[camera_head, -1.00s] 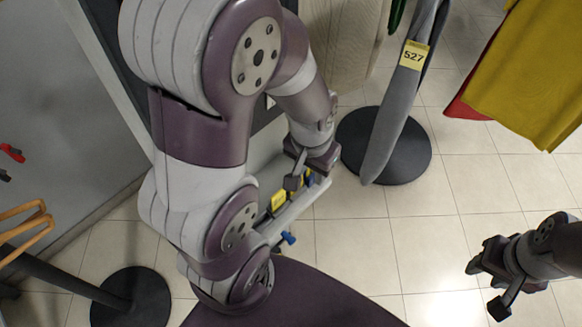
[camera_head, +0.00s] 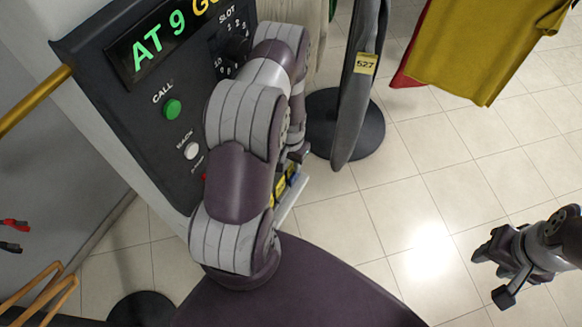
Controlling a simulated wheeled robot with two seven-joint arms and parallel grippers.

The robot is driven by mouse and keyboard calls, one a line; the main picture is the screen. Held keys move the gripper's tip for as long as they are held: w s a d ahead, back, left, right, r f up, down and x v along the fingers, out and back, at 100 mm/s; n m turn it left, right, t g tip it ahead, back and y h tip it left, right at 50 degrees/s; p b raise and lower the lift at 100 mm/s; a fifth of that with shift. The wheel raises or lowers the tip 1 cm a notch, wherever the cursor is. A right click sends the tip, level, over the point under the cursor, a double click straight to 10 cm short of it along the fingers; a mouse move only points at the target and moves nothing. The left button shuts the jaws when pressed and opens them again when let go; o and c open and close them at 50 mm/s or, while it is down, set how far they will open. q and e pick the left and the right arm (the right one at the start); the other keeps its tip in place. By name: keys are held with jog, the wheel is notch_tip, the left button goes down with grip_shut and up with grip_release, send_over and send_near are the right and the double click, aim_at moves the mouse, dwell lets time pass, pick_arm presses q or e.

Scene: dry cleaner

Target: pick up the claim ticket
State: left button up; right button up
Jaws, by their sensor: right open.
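A yellow tag reading 527 (camera_head: 366,64) hangs on a grey garment (camera_head: 357,110). Yellow pieces (camera_head: 284,188) also show in a narrow tray (camera_head: 292,199) beside my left arm, mostly hidden by it. I cannot tell which of these is the claim ticket. My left gripper (camera_head: 299,152) is mostly behind its own arm, above the tray end, and its jaws cannot be made out. My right gripper (camera_head: 491,274) is open and empty over the tiled floor at the lower right, far from both.
A dark control panel (camera_head: 125,95) with a lit display, a green CALL button (camera_head: 172,109) and a white button (camera_head: 192,151) stands at upper left. A black round stand base (camera_head: 345,135) and a mustard garment (camera_head: 490,45) are at the back. The floor at right is clear.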

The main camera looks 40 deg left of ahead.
pick_arm(q)
jog(key=shift+f, duration=0.45)
jog(key=shift+w+f, duration=0.1)
jog(key=shift+f, duration=0.05)
grip_shut()
jog(key=shift+r, duration=0.3)
notch_tip(320, 180, up, 18)
jog(key=b, duration=0.3)
jog(key=shift+f, duration=0.2)
